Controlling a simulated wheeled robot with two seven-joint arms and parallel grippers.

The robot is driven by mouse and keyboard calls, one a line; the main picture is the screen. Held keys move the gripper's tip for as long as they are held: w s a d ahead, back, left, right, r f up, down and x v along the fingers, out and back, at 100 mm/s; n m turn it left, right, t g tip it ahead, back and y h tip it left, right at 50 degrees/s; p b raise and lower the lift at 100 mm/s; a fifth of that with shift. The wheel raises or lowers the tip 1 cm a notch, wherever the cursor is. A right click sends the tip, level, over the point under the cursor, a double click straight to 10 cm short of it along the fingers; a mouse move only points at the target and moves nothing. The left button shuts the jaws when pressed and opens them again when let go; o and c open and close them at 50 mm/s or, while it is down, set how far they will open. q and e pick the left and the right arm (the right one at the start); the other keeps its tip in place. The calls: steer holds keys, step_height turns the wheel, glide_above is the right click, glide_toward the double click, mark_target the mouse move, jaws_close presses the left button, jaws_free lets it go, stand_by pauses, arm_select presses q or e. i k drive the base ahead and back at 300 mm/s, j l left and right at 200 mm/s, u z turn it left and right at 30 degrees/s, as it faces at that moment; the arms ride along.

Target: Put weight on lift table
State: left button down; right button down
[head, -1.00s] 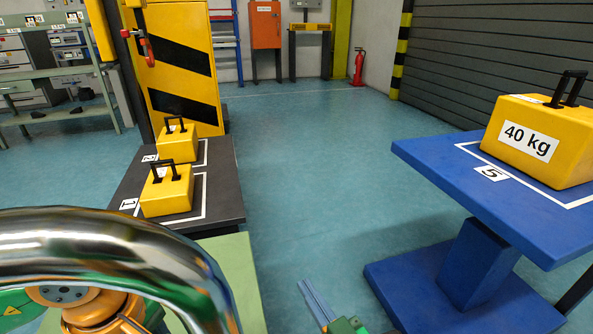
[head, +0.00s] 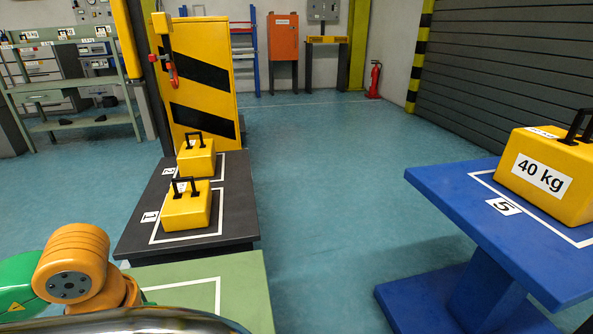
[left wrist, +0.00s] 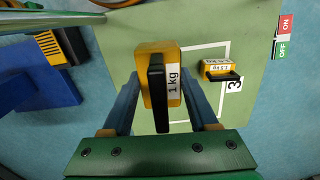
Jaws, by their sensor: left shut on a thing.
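My left gripper (left wrist: 163,82) is shut on a small yellow weight (left wrist: 152,62) labelled 1 kg, with a black handle, in the left wrist view. The weight hangs over or near the edge of a green table (left wrist: 245,120); its height is unclear. That green table also shows in the head view (head: 245,285). A blue table (head: 455,200) marked 5 stands at the right, bearing a large yellow weight (head: 545,175) labelled 40 kg. Which table is the lift table is not labelled. My right gripper is not in view.
A dark table (head: 130,235) bears two yellow weights, one behind (head: 197,158) and one in front (head: 187,207). A small yellow weight (left wrist: 218,70) lies on the green table by mark 3, near ON/OFF labels (left wrist: 284,38). Open floor (head: 325,200) lies between the tables.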

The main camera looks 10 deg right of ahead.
mark_target(532, 236)
steer(key=k+l+z, duration=0.4)
steer(key=k+l, duration=0.15)
steer(key=i+l+z, duration=0.2)
steer(key=l, duration=0.25)
steer(key=i+l+z, duration=0.2)
steer(key=l, duration=0.2)
steer(key=i+l+z, duration=0.25)
steer(key=l, duration=0.15)
steer(key=k, duration=0.05)
